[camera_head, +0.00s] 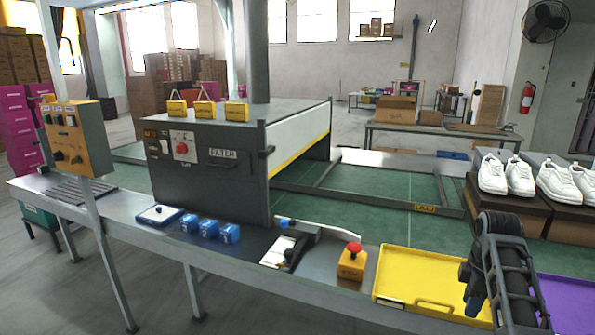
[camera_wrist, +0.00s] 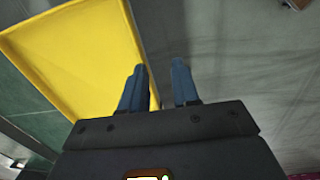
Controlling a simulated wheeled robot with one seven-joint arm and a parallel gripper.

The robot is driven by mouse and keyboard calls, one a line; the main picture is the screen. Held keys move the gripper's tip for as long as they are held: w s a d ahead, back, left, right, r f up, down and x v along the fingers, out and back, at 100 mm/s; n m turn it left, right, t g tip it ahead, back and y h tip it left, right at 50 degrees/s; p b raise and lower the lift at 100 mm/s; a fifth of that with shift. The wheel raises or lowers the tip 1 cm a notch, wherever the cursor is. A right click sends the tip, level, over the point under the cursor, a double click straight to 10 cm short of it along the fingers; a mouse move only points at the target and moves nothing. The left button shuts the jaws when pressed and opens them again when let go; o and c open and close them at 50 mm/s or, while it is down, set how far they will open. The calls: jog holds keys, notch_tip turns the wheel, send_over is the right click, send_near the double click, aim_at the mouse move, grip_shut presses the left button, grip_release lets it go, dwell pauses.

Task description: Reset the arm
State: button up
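My arm shows at the right of the head view, with my gripper (camera_head: 473,304) pointing down over the right part of the yellow tray (camera_head: 400,262). In the wrist view, the two blue fingers of my gripper (camera_wrist: 161,76) stand apart with nothing between them. The yellow tray (camera_wrist: 75,45) lies at the upper left there, and its edge runs behind the left finger. Grey floor shows behind the right finger. My arm hides part of the tray's right side in the head view.
A purple tray (camera_head: 570,300) lies right of my arm. A red-topped button box (camera_head: 352,262) stands left of the yellow tray. White shoes (camera_head: 505,175) stand on boxes behind my arm. A dark machine (camera_head: 210,165) and blue blocks (camera_head: 209,229) are farther left on the bench.

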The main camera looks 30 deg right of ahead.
jog(key=s+a+f+m+t+h, duration=0.2)
jog(key=a+f, duration=0.9)
jog(key=a, duration=0.1)
jog(key=s+a+f+m+t, duration=0.1)
jog(key=s+a+t, duration=0.15)
jog(key=a, duration=0.35)
jog(key=s+a+f+t, duration=0.1)
jog(key=s+a+f, duration=0.1)
jog(key=s+a, duration=0.3)
jog(key=s+a+r+m+t, duration=0.2)
jog(key=s+a+r+t, duration=0.3)
jog(key=s+a+r, duration=0.55)
jog(key=s+a+r+m+t+y, duration=0.1)
jog(key=s+a+r+t, duration=0.1)
jog(key=r, duration=0.5)
jog(key=s+a+r+m+t+y, duration=0.1)
jog(key=s+a+r+t, duration=0.1)
jog(key=s+a+r, duration=0.2)
notch_tip(320, 180, up, 3)
jog(key=s, duration=0.2)
jog(key=shift+s+a+y, duration=0.3)
jog(key=shift+s+a, duration=0.05)
jog(key=shift+a, duration=0.05)
